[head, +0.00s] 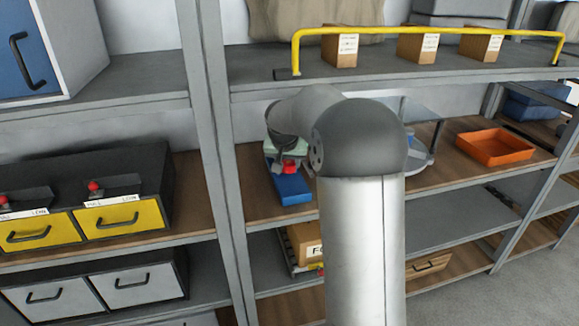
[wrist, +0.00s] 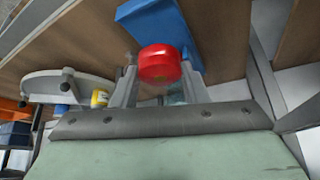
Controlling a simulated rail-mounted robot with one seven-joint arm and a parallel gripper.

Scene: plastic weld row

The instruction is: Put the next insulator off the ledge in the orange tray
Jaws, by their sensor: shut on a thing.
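A red round piece, apparently the insulator (wrist: 160,63), sits between the two fingers of my gripper (wrist: 158,80) in the wrist view. My gripper is shut on it. In the head view the red insulator (head: 290,168) shows small at my gripper (head: 283,165), in front of a blue block-like ledge (head: 292,190) on the wooden shelf. The blue ledge (wrist: 150,22) also shows just behind the insulator in the wrist view; I cannot tell whether they touch. The orange tray (head: 497,146) stands to the right on the same shelf, and looks empty. My arm hides the shelf's middle.
A grey round stand (head: 418,158) is partly hidden behind my arm, between the ledge and the tray. The wrist view shows a small yellow item (wrist: 99,98) beside it. Above, a shelf with a yellow rail (head: 430,31) overhangs. A grey upright (head: 213,120) stands left of the ledge.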

